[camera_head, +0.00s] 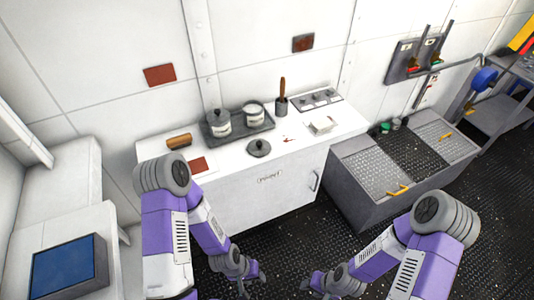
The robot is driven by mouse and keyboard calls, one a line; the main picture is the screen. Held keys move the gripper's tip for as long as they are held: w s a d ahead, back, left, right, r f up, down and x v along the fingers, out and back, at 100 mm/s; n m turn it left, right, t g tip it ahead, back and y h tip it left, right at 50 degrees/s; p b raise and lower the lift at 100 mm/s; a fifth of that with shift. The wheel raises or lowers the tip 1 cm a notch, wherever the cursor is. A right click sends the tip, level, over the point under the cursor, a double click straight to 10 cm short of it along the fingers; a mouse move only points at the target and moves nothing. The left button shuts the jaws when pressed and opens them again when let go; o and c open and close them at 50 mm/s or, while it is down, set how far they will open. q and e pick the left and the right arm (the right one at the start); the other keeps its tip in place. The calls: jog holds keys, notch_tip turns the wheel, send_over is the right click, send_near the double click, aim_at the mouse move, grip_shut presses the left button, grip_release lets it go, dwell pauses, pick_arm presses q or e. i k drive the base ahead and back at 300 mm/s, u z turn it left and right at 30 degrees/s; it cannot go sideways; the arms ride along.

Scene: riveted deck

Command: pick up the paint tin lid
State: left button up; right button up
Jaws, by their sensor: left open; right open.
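A dark round lid with a small knob on top, which looks like the paint tin lid (259,148), lies on the white cabinet top near its front edge. Two pale tins stand on a dark tray (239,131) behind it. The left tin (218,123) has a dark lid on it; the right tin (254,113) shows a pale open top. My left gripper (253,283) is open and empty, low in front of the cabinet. My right gripper (308,284) is open and empty, low over the dark floor. Both are well apart from the lid.
A brown roller-like object (179,141) and a reddish square (198,164) lie left on the white cabinet (267,203). A dark cup with a brown handle (282,105) and a small white dish (321,125) are to the right. A grey metal chest (352,161) stands right of the cabinet.

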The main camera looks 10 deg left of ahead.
aim_at(256, 148)
jog(key=z, duration=0.8)
jog(key=i, duration=0.75)
jog(key=u, duration=0.85)
